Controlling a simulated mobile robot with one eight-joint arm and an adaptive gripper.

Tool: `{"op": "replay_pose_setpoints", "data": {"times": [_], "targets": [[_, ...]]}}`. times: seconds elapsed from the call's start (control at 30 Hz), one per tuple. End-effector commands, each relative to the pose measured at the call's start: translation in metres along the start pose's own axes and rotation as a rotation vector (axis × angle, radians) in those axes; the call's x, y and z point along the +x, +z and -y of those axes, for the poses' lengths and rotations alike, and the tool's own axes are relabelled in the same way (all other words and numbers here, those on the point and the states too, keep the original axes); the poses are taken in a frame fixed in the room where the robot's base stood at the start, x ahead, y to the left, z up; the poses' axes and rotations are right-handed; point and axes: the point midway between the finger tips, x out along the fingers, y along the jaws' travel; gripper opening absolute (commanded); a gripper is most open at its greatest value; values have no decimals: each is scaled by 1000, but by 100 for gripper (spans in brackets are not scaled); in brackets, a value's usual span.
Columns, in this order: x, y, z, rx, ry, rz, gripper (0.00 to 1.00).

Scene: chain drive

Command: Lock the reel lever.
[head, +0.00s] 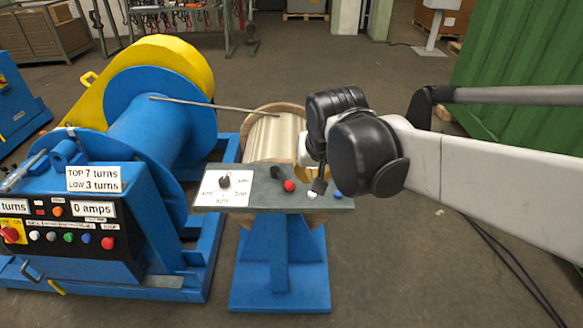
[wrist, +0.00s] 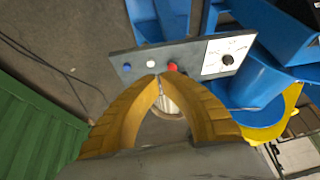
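The grey control panel (head: 235,174) stands on a blue pedestal in front of the small wire reel (head: 273,138). A short black lever with a red knob (head: 289,186) sits on the panel's middle; I take it to be the reel lever, but no label shows. The knob also shows in the wrist view (wrist: 172,67), just beyond the fingertips. My gripper (head: 318,184) is over the panel's right part, just right of the red knob in the head view. Its yellow fingers (wrist: 163,74) come together at the tips, with nothing visible held. Contact with the panel cannot be told.
A dial (head: 224,181), a white button (head: 311,195) and a blue button (head: 337,194) are on the panel. A thin rod or cable (head: 215,105) runs from the big blue drum (head: 155,130) to the reel. A green corrugated wall (head: 525,75) stands right; floor there is mostly clear.

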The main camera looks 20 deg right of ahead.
Motion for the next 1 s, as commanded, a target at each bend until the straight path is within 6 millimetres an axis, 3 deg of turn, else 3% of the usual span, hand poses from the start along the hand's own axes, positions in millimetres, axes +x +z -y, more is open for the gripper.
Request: {"op": "replay_pose_setpoints", "data": {"times": [0.03, 0.2, 0.5, 0.73, 1.0], "targets": [[5, -17, 3, 22, 11, 13, 0], [37, -58, 11, 111, 54, 55, 0], [118, -108, 22, 268, 141, 117, 0], [172, -120, 25, 356, 195, 143, 0], [193, -120, 25, 388, 215, 152, 0]]}}
